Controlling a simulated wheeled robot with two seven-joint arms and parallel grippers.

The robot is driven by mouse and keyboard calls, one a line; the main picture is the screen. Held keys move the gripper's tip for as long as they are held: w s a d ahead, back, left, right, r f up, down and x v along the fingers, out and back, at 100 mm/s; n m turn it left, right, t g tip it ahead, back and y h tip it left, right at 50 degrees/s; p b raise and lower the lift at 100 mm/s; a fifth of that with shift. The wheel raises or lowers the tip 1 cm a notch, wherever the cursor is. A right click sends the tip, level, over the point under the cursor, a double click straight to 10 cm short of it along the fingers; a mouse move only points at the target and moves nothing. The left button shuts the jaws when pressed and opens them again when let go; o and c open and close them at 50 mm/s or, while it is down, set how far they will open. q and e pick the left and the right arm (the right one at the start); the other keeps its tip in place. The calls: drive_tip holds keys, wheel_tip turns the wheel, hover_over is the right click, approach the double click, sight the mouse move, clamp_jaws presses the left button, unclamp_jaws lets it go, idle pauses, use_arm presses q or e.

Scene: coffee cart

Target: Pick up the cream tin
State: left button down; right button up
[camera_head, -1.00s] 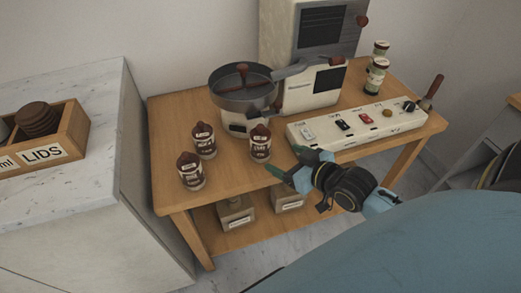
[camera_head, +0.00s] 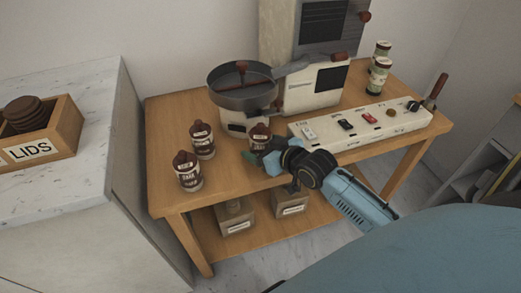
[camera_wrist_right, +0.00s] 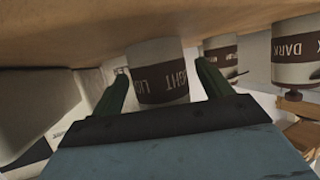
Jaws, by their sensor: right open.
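Several cream tins with brown label bands and dark red-brown knobbed lids stand on the wooden cart. One tin (camera_head: 260,133) is near the front edge, left of the switch panel. In the wrist view, upside down, this tin (camera_wrist_right: 158,70) reads "LIGHT". My right gripper (camera_head: 259,158) is open, its green fingers (camera_wrist_right: 163,88) one on either side of this tin; I cannot tell whether they touch it. Two like tins stand to its left, one behind (camera_head: 203,143) and one in front (camera_head: 188,174). One tin (camera_wrist_right: 295,50) in the wrist view reads "DARK". My left gripper is not in view.
A round grey pan (camera_head: 241,88) on a machine stands behind the tins. A switch panel (camera_head: 360,127) lies right of them. Two stacked jars (camera_head: 379,70) stand at the back right. Boxes (camera_head: 236,217) sit on the lower shelf. A LIDS crate (camera_head: 60,140) is on the left counter.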

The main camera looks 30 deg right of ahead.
drive_tip(key=shift+w+f, duration=0.15)
drive_tip(key=shift+w, duration=0.15)
drive_tip(key=c, duration=1.1)
drive_tip(key=shift+c, duration=1.3)
drive_tip(key=shift+r, duration=0.2)
